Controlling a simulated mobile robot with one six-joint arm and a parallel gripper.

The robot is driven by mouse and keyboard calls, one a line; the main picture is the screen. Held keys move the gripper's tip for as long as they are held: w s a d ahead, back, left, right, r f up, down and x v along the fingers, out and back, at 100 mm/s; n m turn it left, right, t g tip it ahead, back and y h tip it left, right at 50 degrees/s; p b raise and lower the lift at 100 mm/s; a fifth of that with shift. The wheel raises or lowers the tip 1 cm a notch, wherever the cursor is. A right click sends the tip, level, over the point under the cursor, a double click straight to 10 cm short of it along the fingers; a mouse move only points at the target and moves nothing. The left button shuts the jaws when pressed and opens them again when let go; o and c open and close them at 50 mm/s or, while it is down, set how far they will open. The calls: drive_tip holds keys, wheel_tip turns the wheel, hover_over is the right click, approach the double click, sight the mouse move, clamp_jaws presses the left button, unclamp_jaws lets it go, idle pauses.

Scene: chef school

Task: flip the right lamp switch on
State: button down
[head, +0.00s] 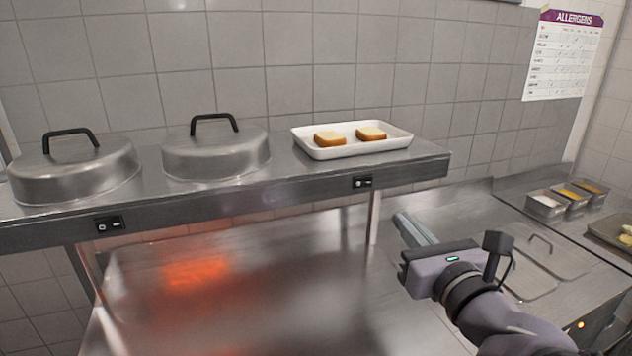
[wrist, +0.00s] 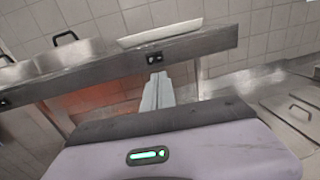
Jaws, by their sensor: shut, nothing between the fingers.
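The right lamp switch (head: 362,182) is a small black rocker on the front edge of the steel shelf (head: 280,198). It also shows in the wrist view (wrist: 154,58), just beyond my fingertips. The left lamp switch (head: 109,225) sits on the same edge further left. My gripper (head: 402,219) is shut and empty, to the right of the right switch and a little lower in the head view. In the wrist view its fingers (wrist: 157,80) point up toward that switch, with a visible gap. The rocker's position is too small to tell.
Two steel domed lids (head: 216,153) and a white tray (head: 352,148) with bread stand on the shelf. A shelf post (head: 374,217) stands left of my fingers. An orange glow (head: 196,271) lies on the counter at left. Lidded wells (head: 540,262) and small containers (head: 566,204) are at right.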

drive_tip(key=p, duration=0.6)
approach(371, 183)
drive_tip(key=s, duration=0.1)
drive_tip(key=w+p, duration=0.2)
drive_tip(key=w, duration=0.1)
drive_tip(key=w+a+p, duration=0.1)
drive_tip(key=w+p, duration=0.1)
drive_tip(key=w, duration=0.2)
drive_tip(key=shift+a, duration=0.2)
drive_tip(key=shift+w, duration=0.35)
drive_tip(key=shift+w+y, duration=0.15)
drive_tip(key=shift+y, duration=0.15)
drive_tip(key=shift+d, duration=0.1)
